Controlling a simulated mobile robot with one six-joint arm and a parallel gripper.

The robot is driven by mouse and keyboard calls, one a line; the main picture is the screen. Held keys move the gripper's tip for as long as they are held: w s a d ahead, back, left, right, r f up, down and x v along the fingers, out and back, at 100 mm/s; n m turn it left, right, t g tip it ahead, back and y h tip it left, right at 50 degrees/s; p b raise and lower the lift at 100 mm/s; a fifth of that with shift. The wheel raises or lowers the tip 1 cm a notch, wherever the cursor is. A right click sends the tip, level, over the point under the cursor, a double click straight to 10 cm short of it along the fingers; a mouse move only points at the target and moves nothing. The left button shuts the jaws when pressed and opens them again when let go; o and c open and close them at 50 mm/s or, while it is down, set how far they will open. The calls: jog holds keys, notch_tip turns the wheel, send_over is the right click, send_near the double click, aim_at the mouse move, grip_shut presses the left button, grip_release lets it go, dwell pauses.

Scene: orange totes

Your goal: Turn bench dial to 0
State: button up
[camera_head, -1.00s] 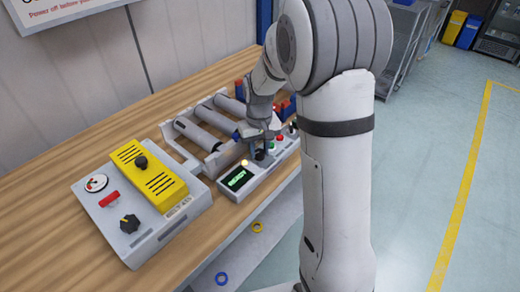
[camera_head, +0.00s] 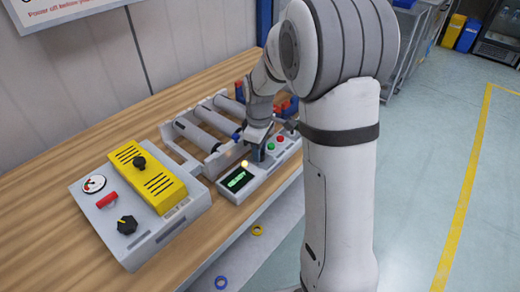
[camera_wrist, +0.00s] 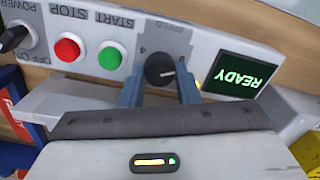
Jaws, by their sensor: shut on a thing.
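The bench dial (camera_wrist: 158,71) is a round black knob on the grey control panel (camera_wrist: 217,46), under upside-down "SPEED" lettering in the wrist view. Its pale pointer line points right in that view. A "4" shows on the left of the dial; other scale marks are hidden or too small to read. My gripper (camera_wrist: 160,80) has one finger on each side of the dial and is shut on it. In the head view my gripper (camera_head: 257,143) is over the panel and hides the dial.
The panel has a lit READY screen (camera_wrist: 238,76), a green START button (camera_wrist: 110,58), a red STOP button (camera_wrist: 68,50) and a black power switch (camera_wrist: 13,38). A grey box with a yellow cover (camera_head: 148,176) stands left on the wooden bench. Rollers (camera_head: 200,138) lie behind the panel.

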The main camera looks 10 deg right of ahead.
jog(key=shift+w+r+n, duration=0.15)
jog(key=shift+n, duration=0.35)
jog(key=o, duration=1)
jog(key=shift+c, duration=0.2)
notch_tip(320, 180, up, 7)
jog(key=shift+r, duration=0.3)
